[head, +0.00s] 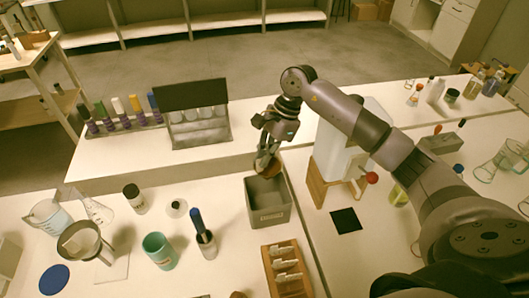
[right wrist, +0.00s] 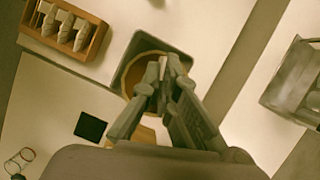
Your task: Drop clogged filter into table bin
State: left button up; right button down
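The grey table bin (head: 268,215) stands open-topped near the middle of the white table; its rim also shows in the right wrist view (right wrist: 122,70). My right gripper (head: 264,165) points down at the bin's far edge. Its fingers are close together on a round, brown-rimmed filter (head: 272,170), which is held at the bin's mouth. In the right wrist view, the filter (right wrist: 140,46) shows behind the fingertips (right wrist: 164,70), over the bin opening, and the fingers hide part of it. My left gripper is not in view.
A wooden rack of packets (head: 283,262) stands in front of the bin. A black square (head: 346,220) and a wooden stand (head: 328,188) are to its right. A teal cup (head: 160,250) and a dark holder with a blue-handled tool (head: 206,243) are to its left.

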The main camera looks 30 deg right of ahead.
notch_tip(320, 180, down, 8)
jog(key=b, duration=0.6)
jog(key=shift+f, duration=0.15)
notch_tip(320, 180, down, 4)
jog(key=b, duration=0.4)
jog(key=shift+f, duration=0.2)
jog(key=c, duration=1.7)
grip_release()
jog(key=shift+r, duration=0.15)
notch_tip(320, 180, up, 10)
jog(key=shift+f, duration=0.1)
